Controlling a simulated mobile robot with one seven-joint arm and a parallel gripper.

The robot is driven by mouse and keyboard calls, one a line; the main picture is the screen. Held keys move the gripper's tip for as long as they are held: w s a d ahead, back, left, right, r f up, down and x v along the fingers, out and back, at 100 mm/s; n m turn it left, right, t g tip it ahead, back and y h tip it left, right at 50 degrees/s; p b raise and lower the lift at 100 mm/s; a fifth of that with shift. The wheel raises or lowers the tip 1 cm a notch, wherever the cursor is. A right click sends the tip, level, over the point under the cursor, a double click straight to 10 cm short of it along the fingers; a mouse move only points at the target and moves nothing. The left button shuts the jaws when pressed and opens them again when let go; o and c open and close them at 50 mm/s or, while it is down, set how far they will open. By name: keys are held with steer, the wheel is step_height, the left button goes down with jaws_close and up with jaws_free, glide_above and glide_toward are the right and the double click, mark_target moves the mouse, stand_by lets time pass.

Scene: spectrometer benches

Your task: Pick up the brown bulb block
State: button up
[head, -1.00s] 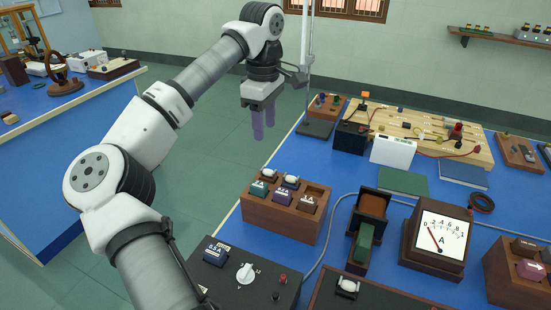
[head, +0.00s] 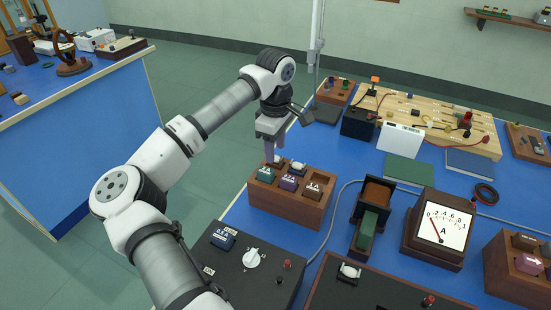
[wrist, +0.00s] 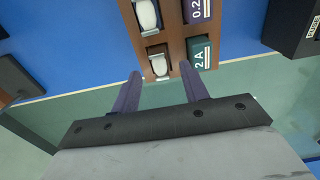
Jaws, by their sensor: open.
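The brown bulb block, a small brown block with a white bulb on top, sits in the back left corner of a wooden rack (head: 290,210). In the wrist view the block (wrist: 158,68) shows at the near end of the rack (wrist: 176,48). My gripper (head: 270,158) is open and points down just above that corner, with its purple fingers partly hiding the block in the head view. In the wrist view the fingertips (wrist: 160,70) appear on either side of the block. I cannot tell whether they touch it.
Beside it in the rack are a second bulb block (wrist: 146,16), a teal 2 A block (head: 265,175), a purple block (head: 288,183) and a 1 A block (head: 313,189). An ammeter (head: 437,232) and black switch box (head: 245,262) stand nearby. Open floor lies left.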

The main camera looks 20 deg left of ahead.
mark_target(276, 156)
steer(key=shift+f, duration=1.2)
jaws_close()
steer(key=shift+r, duration=0.1)
step_height(276, 156, up, 23)
steer(key=p, duration=0.1)
stand_by(0.4)
